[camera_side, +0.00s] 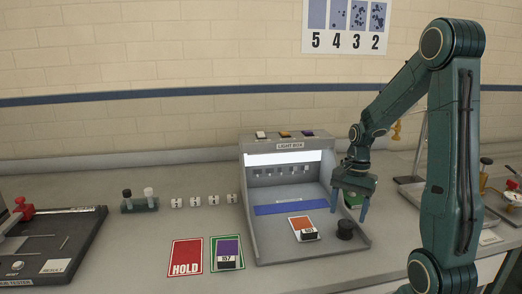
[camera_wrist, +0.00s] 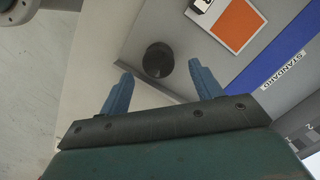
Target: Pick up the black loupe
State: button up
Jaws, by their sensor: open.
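The black loupe (camera_side: 345,230) is a short dark cylinder. It stands near the front right corner of the light box (camera_side: 307,258) floor. In the wrist view the loupe (camera_wrist: 158,60) shows beyond the fingertips, between their lines and clear of both. My gripper (camera_side: 349,205) is above the right side of the light box, with its two blue fingers pointing down. In the wrist view my gripper (camera_wrist: 160,82) is open, with nothing between its fingers.
An orange card (camera_side: 304,228) lies left of the loupe, and a blue strip (camera_side: 290,209) lies behind it. The light box's right side wall (camera_side: 362,240) is close to the loupe. A red HOLD card (camera_side: 186,257) and a green-edged card (camera_side: 227,252) lie on the counter at left.

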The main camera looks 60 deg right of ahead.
aim_at(346, 223)
jog(key=shift+f, duration=0.1)
jog(key=shift+s+a+f, duration=0.1)
jog(key=shift+a+f, duration=0.1)
jog(key=shift+f, duration=1.05)
jog(key=shift+s+a+f, duration=0.1)
jog(key=shift+a+f, duration=0.1)
jog(key=shift+f, duration=1)
jog(key=c, duration=1)
